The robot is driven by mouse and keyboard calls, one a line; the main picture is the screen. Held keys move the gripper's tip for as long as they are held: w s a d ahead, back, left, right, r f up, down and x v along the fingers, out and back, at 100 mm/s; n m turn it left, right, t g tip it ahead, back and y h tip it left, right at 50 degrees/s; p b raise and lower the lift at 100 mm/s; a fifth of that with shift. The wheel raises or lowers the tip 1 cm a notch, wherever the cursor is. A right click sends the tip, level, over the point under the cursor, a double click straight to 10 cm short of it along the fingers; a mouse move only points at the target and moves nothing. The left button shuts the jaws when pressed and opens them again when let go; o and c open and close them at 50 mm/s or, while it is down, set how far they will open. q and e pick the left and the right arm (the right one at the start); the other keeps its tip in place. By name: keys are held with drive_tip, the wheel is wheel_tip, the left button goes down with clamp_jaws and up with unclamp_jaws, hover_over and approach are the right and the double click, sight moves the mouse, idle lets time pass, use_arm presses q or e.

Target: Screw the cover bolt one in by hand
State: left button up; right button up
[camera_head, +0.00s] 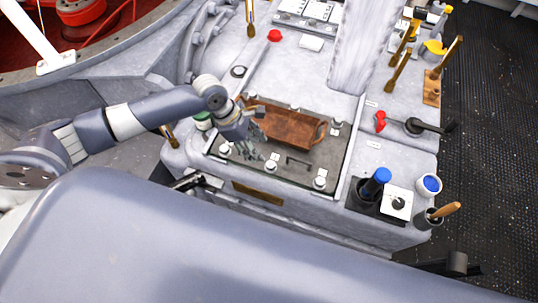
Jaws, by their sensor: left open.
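A dark rectangular cover plate (322,165) lies on the pale machine housing, with pale round bolt heads along its edge. One bolt (225,148) is at its left front corner, another (271,166) is along the front edge, and a third (320,183) is at the right front corner. I cannot tell which is cover bolt one. My left gripper (252,150) is open, pointing down over the left front part of the plate, between the first two bolts. Whether its fingers touch anything is too small to tell. My right gripper is not in view.
A brown copper-coloured tray (290,128) lies on the plate beside my left gripper. A black bent key (299,162) lies in front of it. A blue-capped bottle (376,182) and a cup with a wooden handle (428,219) stand at right.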

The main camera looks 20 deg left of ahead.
use_arm(q)
hover_over(270, 164)
drive_tip(key=a, duration=0.2)
drive_tip(key=f, duration=0.4)
drive_tip(key=shift+s+a+f, duration=0.15)
drive_tip(key=shift+s+f, duration=0.05)
drive_tip(key=shift+s, duration=0.15)
drive_tip(key=x, duration=0.4)
drive_tip(key=shift+w+a+p, duration=0.1)
drive_tip(key=shift+w+p, duration=0.05)
drive_tip(key=shift+p, duration=0.15)
drive_tip(key=shift+d+f, duration=0.25)
drive_tip(key=shift+f, duration=0.3)
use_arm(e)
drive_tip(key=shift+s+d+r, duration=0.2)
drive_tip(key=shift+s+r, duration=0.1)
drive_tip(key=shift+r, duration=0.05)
use_arm(q)
drive_tip(key=shift+c, duration=0.8)
drive_tip(key=c, duration=0.9)
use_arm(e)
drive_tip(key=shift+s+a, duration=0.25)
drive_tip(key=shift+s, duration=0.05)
